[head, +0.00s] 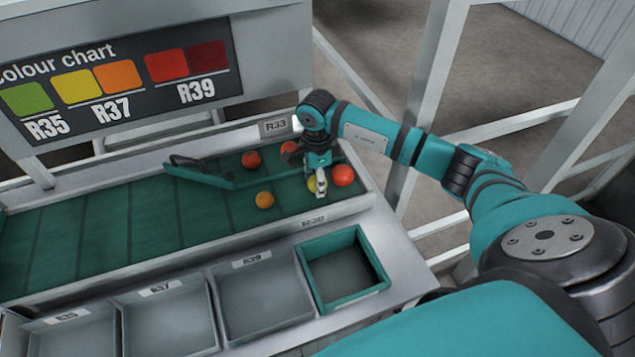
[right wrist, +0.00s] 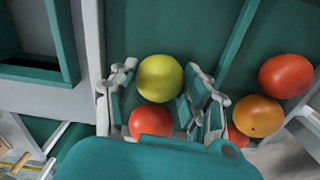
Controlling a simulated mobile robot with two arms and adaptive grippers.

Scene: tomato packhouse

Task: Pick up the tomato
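A yellow tomato (right wrist: 159,77) lies on the green belt between the two fingers of my right gripper (head: 320,184). In the head view the yellow tomato (head: 311,184) is partly hidden by the gripper. The fingers stand apart on either side of it, and I see no clear grip on it. A red tomato (right wrist: 150,121) lies close beside the yellow one, partly covered by the gripper body. In the head view a red tomato (head: 343,175) is just right of the gripper. My left gripper is not in view.
An orange tomato (head: 264,200) and more red tomatoes (head: 251,160) lie on the belt (head: 140,225), by a slanted teal bar (head: 200,173). An empty teal crate (head: 352,300) stands in front, beside grey labelled bins (head: 262,330). White frame posts (head: 432,80) rise behind my right arm.

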